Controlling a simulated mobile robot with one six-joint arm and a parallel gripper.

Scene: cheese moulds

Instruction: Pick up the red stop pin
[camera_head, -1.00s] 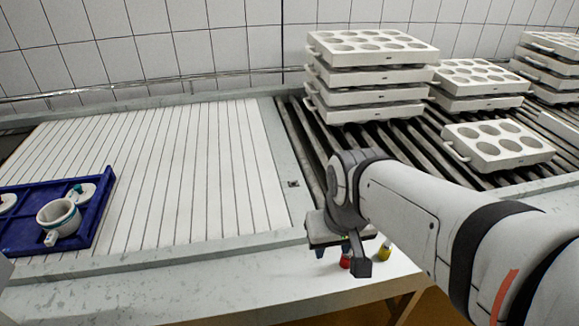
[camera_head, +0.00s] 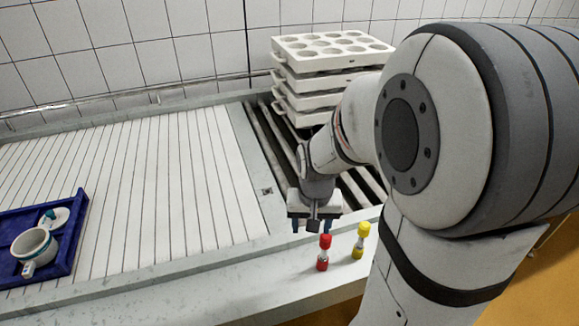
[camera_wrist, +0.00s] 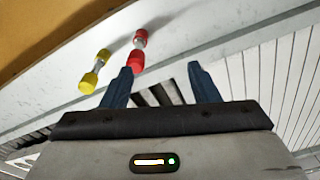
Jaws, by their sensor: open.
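The red stop pin (camera_head: 323,252) stands upright on the pale front ledge in the head view, with red ends and a light metal middle. It also shows in the wrist view (camera_wrist: 138,56), just beyond the left fingertip in the picture. My gripper (camera_head: 311,224) is open and empty, above and slightly behind the red pin in the head view. Its two blue fingers (camera_wrist: 160,80) are spread apart in the wrist view, and the red pin is not between them. The gap between finger and pin is hard to judge.
A yellow pin (camera_head: 361,240) stands right of the red one, also seen in the wrist view (camera_wrist: 95,72). A blue tray (camera_head: 72,237) with a white cup (camera_head: 35,250) lies at left. White mould trays (camera_head: 325,78) are stacked behind.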

